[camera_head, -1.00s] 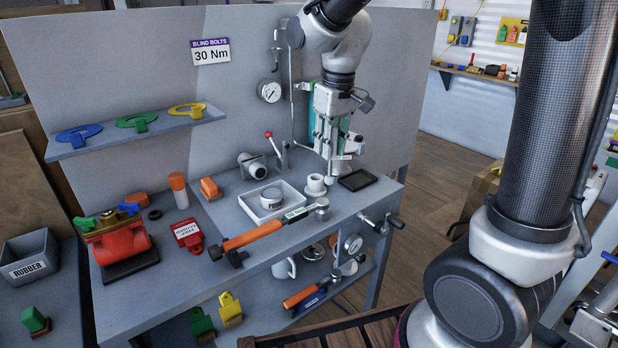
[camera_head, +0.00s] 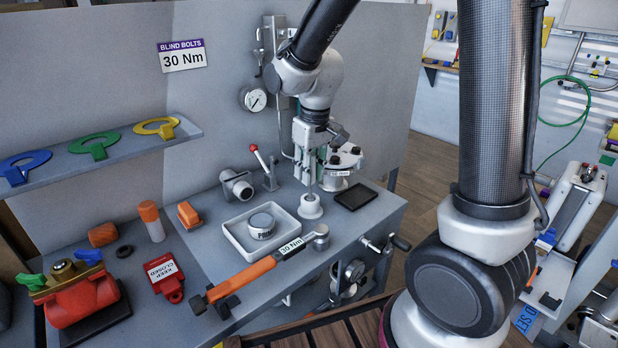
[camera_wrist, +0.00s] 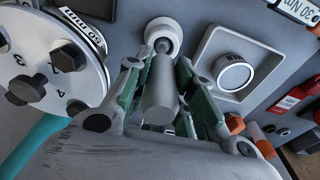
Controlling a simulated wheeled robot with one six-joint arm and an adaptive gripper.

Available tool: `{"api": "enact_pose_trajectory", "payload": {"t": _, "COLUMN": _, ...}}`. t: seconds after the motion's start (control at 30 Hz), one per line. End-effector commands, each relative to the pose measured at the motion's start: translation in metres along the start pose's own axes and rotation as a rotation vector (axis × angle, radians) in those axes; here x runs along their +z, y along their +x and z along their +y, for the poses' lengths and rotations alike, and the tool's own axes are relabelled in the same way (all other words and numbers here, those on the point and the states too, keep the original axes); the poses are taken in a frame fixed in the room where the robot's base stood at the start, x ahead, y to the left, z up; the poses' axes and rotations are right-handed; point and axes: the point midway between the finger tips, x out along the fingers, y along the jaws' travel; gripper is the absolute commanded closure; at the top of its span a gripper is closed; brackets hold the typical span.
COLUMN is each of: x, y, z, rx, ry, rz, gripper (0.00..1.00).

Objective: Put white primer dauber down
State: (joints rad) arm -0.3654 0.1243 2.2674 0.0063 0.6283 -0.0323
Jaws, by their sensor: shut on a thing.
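My gripper (camera_head: 308,163) points down above the bench, over a white round holder (camera_head: 311,207). In the wrist view its green-padded fingers (camera_wrist: 160,95) are shut on the dauber's pale grey cylindrical handle (camera_wrist: 160,92). The dauber's thin stem (camera_head: 310,186) runs down toward the holder. In the wrist view its tip meets the holder's opening (camera_wrist: 163,36); how deep it sits is hidden. The dauber looks about upright in the head view.
A white flange (camera_head: 338,163) with dark bolts stands close right of my gripper. A white tray (camera_head: 236,240) holding a can (camera_head: 261,225) is left of the holder. A black tray (camera_head: 357,195) is to its right. An orange-handled wrench (camera_head: 250,282) lies in front.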

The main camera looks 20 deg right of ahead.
Motion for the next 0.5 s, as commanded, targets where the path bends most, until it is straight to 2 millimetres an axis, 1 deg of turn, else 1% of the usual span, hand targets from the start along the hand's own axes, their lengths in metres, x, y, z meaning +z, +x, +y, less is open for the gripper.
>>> {"api": "enact_pose_trajectory", "payload": {"t": 0.03, "x": 0.002, "y": 0.009, "z": 0.0, "rx": 0.0, "ry": 0.0, "rz": -0.004, "gripper": 1.0}}
{"api": "enact_pose_trajectory", "payload": {"t": 0.13, "x": 0.003, "y": 0.018, "z": 0.0, "rx": 0.0, "ry": 0.0, "rz": -0.003, "gripper": 1.0}}
{"api": "enact_pose_trajectory", "payload": {"t": 0.5, "x": 0.003, "y": 0.022, "z": 0.0, "rx": 0.0, "ry": 0.0, "rz": 0.0, "gripper": 1.0}}
